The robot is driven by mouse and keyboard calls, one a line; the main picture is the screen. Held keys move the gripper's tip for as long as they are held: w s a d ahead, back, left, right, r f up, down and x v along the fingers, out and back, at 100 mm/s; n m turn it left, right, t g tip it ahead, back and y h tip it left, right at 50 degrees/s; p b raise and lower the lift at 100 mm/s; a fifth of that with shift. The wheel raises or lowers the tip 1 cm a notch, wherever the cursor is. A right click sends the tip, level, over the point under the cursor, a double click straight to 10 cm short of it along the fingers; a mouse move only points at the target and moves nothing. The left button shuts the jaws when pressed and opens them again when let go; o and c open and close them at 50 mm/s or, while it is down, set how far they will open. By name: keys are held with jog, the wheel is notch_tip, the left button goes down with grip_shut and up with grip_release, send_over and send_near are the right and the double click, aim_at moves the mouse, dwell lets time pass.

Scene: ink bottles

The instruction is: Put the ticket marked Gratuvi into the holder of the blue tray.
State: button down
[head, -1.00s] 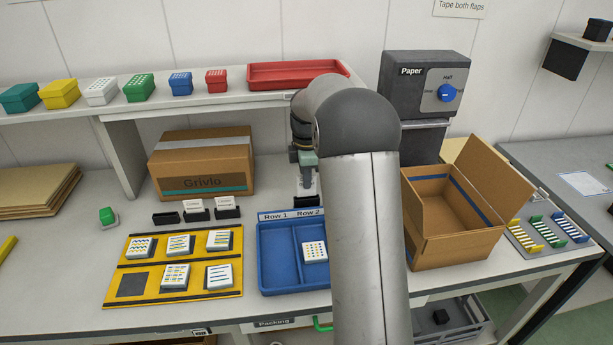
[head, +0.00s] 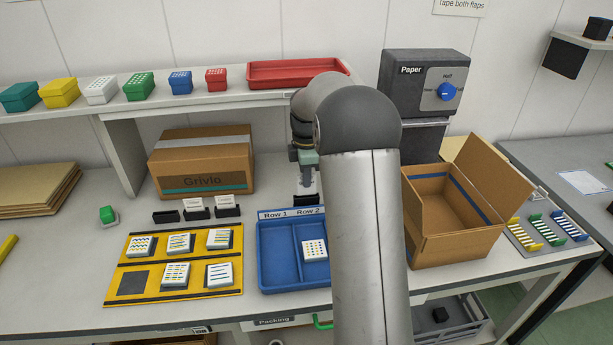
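The blue tray (head: 279,289) stands on the table, with two compartments labelled Row 1 and Row 2. My gripper (head: 307,180) points down behind its back edge, partly hidden by my arm. A small white ticket (head: 306,186) shows at my fingertips, just above a dark holder (head: 306,200) behind Row 2. Its writing is too small to read. I cannot tell whether the ticket touches the holder or whether my fingers grip it. A white patterned bottle box (head: 315,249) sits in Row 2; Row 1 is empty.
Left of the tray stand an empty black holder (head: 166,217) and two holders with tickets (head: 195,204). A yellow tray (head: 132,262) holds several patterned white boxes. A closed carton (head: 202,168) stands behind; an open carton (head: 440,234) stands right of my arm.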

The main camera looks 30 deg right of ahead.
jog(key=shift+f+b, duration=0.65)
jog(key=shift+f, duration=0.65)
dwell(0.8)
jog(key=c, duration=1.5)
grip_release()
jog(key=shift+c, duration=0.2)
notch_tip(320, 180, up, 18)
jog(key=shift+f, duration=0.25)
